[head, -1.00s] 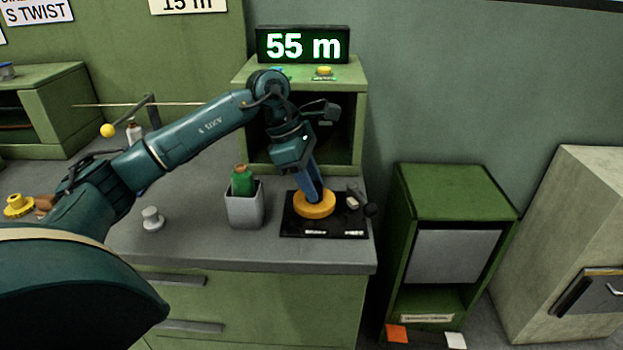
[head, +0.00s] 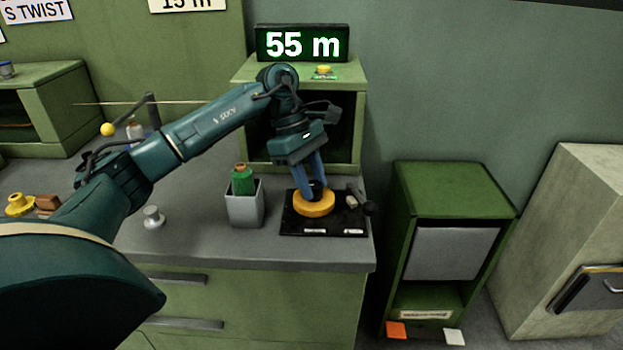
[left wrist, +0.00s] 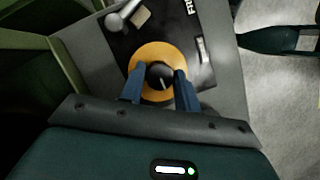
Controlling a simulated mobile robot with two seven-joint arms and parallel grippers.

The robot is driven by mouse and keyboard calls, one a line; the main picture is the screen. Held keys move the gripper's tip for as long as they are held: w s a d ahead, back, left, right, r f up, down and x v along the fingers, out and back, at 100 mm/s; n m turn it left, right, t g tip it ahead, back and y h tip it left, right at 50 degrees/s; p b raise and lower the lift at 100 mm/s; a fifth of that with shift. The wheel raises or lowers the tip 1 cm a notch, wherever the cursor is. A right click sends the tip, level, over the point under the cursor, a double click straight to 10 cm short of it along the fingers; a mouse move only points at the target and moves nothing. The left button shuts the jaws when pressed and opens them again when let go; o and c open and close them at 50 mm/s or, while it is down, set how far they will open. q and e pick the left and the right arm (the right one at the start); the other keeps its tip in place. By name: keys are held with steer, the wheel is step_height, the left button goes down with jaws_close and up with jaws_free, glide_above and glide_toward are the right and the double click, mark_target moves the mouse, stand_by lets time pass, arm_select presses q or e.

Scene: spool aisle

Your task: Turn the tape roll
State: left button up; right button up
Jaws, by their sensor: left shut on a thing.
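The tape roll (head: 314,208) is a flat yellow-orange ring lying on a black plate (head: 290,228) on the grey counter. It also shows in the left wrist view (left wrist: 155,53), with a dark round hub (left wrist: 160,73) bearing a light mark at its centre. My left gripper (head: 314,193) points down at the roll from above. Its two blue fingers are on opposite sides of the hub, shut on the roll. The exact contact at the fingertips is partly hidden.
A small grey lever (head: 354,197) is at the plate's right. A green cabinet with a yellow button (head: 323,69) and a "55 m" display (head: 302,44) stands behind.

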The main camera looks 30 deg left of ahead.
arm_select(q)
steer(key=o, duration=1)
steer(key=shift+r, duration=0.1)
steer(key=p+v, duration=0.1)
steer(key=v, duration=1.2)
steer(key=shift+a, duration=0.1)
arm_select(e)
steer(key=shift+w+a+f, duration=0.15)
steer(key=shift+a, duration=0.05)
steer(key=shift+r, duration=0.2)
